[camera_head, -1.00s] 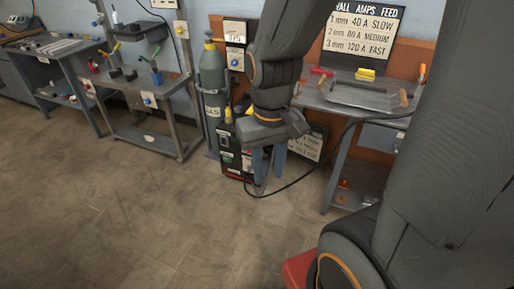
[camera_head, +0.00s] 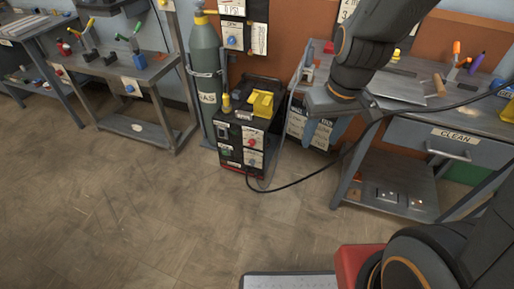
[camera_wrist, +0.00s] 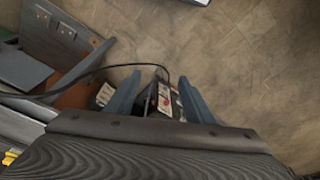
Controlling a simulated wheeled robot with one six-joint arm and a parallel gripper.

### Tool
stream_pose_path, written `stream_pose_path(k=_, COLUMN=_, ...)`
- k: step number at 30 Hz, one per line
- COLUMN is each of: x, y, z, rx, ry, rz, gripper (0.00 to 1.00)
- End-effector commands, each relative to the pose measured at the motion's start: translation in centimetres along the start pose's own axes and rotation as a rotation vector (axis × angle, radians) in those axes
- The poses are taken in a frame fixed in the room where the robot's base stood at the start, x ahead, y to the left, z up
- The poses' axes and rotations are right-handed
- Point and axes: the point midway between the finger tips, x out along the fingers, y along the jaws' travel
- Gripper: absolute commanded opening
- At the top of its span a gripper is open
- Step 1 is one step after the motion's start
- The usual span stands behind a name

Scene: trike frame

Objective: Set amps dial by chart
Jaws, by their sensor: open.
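The black welding machine (camera_head: 240,140) stands on the floor beside the gas cylinder. Its front carries a red knob (camera_head: 252,143) with a white label and another small dial (camera_head: 252,162) below it; their pointer settings are too small to read. My gripper (camera_head: 320,131) is open and empty, to the right of the machine and apart from it. In the wrist view the machine's front (camera_wrist: 165,100) shows between the two blue-grey fingers (camera_wrist: 160,103), farther off. The wall chart (camera_head: 346,10) is mostly cut off at the top edge and partly behind my arm.
A grey gas cylinder (camera_head: 206,75) stands left of the machine. A yellow item (camera_head: 262,103) sits on top of it. A black cable (camera_head: 320,180) runs from the machine to the right. A workbench (camera_head: 440,115) is at right. The floor in front is clear.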

Motion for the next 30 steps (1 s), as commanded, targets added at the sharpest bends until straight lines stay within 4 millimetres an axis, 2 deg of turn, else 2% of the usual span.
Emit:
stream_pose_path(k=1, x=3.4, y=-0.8, z=-2.2, rx=-0.057, ry=0.041, rz=-0.004, gripper=0.48)
stream_pose_path(k=3, x=6.5, y=-1.9, z=-5.4, rx=-0.144, ry=0.114, rz=0.0, gripper=0.48)
stream_pose_path(k=9, x=14.8, y=-4.7, z=-13.6, rx=-0.369, ry=0.307, rz=0.068, gripper=0.48)
stream_pose_path(k=15, x=22.6, y=-7.2, z=-20.4, rx=-0.587, ry=0.466, rz=0.215, gripper=0.48)
stream_pose_path(k=22, x=31.2, y=-9.6, z=-25.8, rx=-0.817, ry=0.578, rz=0.471, gripper=0.48)
stream_pose_path(k=27, x=37.1, y=-11.0, z=-28.1, rx=-0.979, ry=0.6, rz=0.709, gripper=0.48)
stream_pose_path(k=30, x=40.4, y=-11.8, z=-28.7, rx=-1.071, ry=0.586, rz=0.865, gripper=0.48)
